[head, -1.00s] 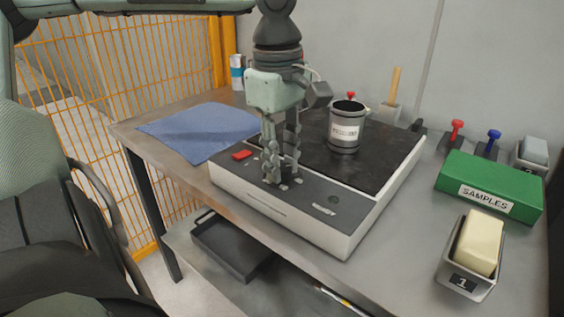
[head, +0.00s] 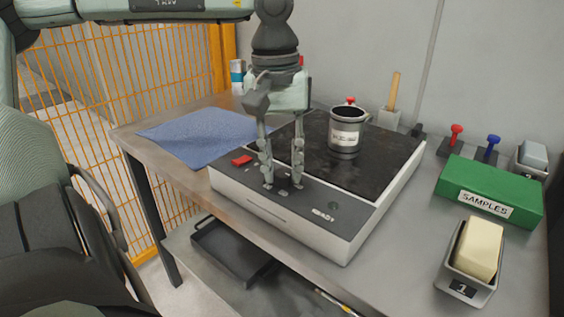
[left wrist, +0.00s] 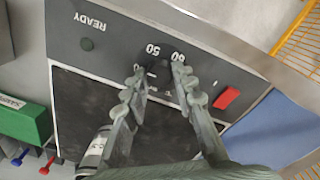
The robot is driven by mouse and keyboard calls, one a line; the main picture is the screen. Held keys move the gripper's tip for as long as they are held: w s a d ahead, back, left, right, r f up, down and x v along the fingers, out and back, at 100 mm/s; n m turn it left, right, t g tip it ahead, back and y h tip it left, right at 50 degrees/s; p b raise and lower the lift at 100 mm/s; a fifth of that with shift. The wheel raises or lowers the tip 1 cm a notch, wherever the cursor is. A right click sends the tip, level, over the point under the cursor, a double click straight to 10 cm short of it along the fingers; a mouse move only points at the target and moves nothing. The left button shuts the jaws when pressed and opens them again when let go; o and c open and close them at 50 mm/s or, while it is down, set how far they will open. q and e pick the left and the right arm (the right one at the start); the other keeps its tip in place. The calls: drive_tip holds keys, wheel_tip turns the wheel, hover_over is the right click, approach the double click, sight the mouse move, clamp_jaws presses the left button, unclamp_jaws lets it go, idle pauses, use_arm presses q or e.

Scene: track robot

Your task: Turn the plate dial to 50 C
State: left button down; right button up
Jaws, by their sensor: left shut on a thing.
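The hot plate (head: 345,235) is a white box with a dark top and a grey front panel. My left gripper (head: 283,186) points straight down at the panel, its two fingers on either side of the small dark dial, shut on it. In the left wrist view the dial (left wrist: 159,76) lies between the fingertips, largely hidden. An upside-down "50" (left wrist: 153,50) is beside it, with another number close by. A dark green round lamp (left wrist: 88,44) is by the "READY" label (left wrist: 90,20). The exact pointer direction is hard to tell. My right gripper is out of view.
A dark labelled beaker (head: 344,135) stands on the plate top, behind the gripper. A red switch (head: 241,160) is on the panel left of the fingers. A blue cloth (head: 195,138) lies left, a green SAMPLES box (head: 490,185) right.

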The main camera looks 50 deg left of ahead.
use_arm(q)
drive_tip(key=m, duration=0.4)
drive_tip(key=shift+m, duration=0.3)
drive_tip(key=m, duration=0.4)
drive_tip(key=shift+p, duration=0.35)
drive_tip(key=shift+m+g, duration=0.3)
drive_tip(key=shift+m, duration=0.4)
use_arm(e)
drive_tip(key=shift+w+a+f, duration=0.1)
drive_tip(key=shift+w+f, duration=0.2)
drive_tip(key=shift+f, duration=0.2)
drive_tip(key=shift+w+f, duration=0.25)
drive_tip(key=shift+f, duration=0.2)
use_arm(q)
drive_tip(key=c, duration=1.2)
unclamp_jaws()
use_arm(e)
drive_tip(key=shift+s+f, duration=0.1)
